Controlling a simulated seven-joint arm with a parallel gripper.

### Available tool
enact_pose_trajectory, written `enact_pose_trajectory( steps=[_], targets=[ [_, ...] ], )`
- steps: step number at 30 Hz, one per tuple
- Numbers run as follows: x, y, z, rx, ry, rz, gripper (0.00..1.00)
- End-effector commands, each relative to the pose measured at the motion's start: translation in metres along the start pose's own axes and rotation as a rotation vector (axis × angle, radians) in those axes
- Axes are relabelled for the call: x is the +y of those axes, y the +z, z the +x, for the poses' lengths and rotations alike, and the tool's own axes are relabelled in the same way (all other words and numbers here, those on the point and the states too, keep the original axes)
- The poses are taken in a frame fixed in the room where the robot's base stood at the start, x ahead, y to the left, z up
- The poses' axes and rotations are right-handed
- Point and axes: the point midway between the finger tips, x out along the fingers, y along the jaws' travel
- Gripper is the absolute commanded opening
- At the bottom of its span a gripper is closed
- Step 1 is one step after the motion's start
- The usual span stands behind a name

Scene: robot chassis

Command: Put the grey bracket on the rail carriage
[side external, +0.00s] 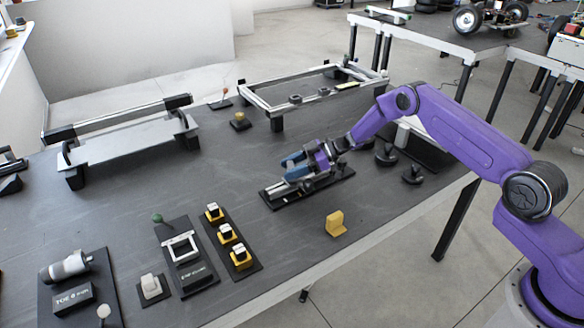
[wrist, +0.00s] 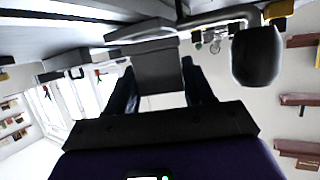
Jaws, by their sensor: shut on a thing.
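My gripper (side external: 296,163), with blue fingers, is low over a dark base plate (side external: 268,199) near the middle of the table. A silver rail (side external: 279,189) lies along that plate. In the wrist view my gripper (wrist: 160,88) is shut on a flat-faced grey piece, which looks like the grey bracket (wrist: 158,68), between its two dark fingers. The fingers and wrist hide most of the bracket and the rail carriage in the side view. I cannot tell whether the bracket touches the carriage.
A yellow bracket (side external: 336,223) stands in front of the rail. Dark conical pieces (side external: 386,155) stand to its right. A strip with yellow-and-black parts (side external: 228,234) lies front left. A long silver frame (side external: 268,100) stands behind. Bare table lies left of the rail.

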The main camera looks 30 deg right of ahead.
Motion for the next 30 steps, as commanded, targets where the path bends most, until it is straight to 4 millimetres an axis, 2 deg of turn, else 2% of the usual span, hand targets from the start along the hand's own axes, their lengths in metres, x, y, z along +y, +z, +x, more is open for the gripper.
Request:
enact_pose_trajectory(
  steps=[3,4,6,17,23,30],
  targets=[
    [0.000,0.003,0.001,0.000,0.000,0.000,0.20],
    [0.000,0.003,0.001,0.000,0.000,0.000,0.62],
    [0.000,0.003,0.001,0.000,0.000,0.000,0.78],
    [0.000,-0.001,-0.001,0.000,0.000,0.000,0.78],
    [0.001,0.000,-0.029,0.000,0.004,0.003,0.78],
    [0.001,-0.001,-0.078,0.001,0.004,0.002,0.78]
  ],
)
